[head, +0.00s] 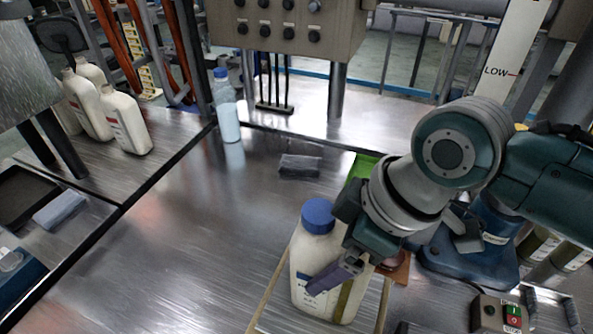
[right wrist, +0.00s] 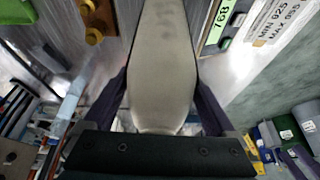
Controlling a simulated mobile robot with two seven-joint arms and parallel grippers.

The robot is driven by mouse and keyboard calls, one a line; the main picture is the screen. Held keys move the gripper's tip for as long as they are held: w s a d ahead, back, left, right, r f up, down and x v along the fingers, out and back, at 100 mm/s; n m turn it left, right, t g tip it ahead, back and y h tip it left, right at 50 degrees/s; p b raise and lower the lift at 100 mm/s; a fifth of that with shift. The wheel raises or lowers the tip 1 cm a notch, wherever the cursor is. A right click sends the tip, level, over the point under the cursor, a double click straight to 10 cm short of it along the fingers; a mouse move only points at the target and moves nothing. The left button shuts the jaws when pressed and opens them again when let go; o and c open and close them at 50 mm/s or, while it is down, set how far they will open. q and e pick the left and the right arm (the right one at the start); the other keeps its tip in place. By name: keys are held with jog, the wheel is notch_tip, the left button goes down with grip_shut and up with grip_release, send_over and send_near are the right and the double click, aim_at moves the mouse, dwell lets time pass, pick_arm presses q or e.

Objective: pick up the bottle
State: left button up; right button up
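A white bottle (head: 306,262) with a blue cap stands nearly upright at the lower middle of the head view, with wooden strips beside its lower part. My right gripper (head: 335,277) reaches it from the right, one purple finger lying across its near face. In the right wrist view the pale bottle (right wrist: 162,70) fills the middle between the two fingers of the gripper (right wrist: 162,95). The fingers meet its sides with no clear gap. The far finger is hidden in the head view. My left gripper is not in view.
Several white bottles (head: 124,120) stand on the left table. A pale blue bottle (head: 227,108) stands near the back. A dark block (head: 300,166) lies on the metal table (head: 200,215). A blue stand (head: 470,255) and a button box (head: 498,315) are at the right.

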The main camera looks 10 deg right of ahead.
grip_shut()
dwell(0.5)
